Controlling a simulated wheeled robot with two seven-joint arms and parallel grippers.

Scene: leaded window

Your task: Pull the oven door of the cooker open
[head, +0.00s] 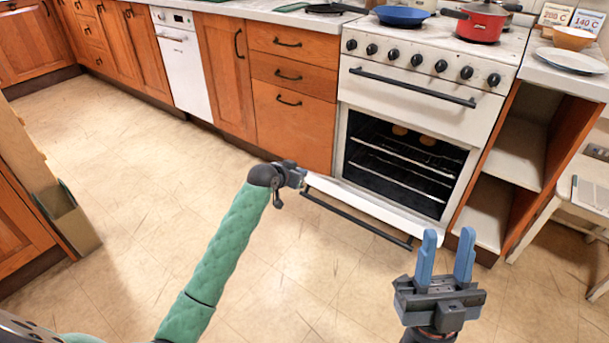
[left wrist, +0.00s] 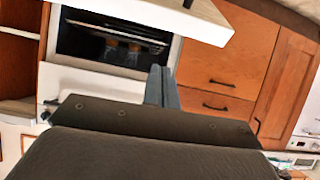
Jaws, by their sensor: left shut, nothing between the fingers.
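The white cooker (head: 415,103) stands against the back counter. Its oven door (head: 372,206) is swung down, leaving the dark oven cavity with wire racks (head: 403,168) uncovered. The door's dark bar handle (head: 352,220) runs along its outer edge. My left gripper (head: 298,177) is shut and empty at the door's left end; I cannot tell whether it touches. Its blue fingers (left wrist: 160,87) show together in the left wrist view, with the white door (left wrist: 150,20) above them. My right gripper (head: 447,257) is open and empty, in front of the door's right end.
A red pot (head: 481,22) and blue pan (head: 402,16) sit on the hob. Wooden drawers (head: 292,110) stand left of the cooker, open shelves (head: 515,150) right of it.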

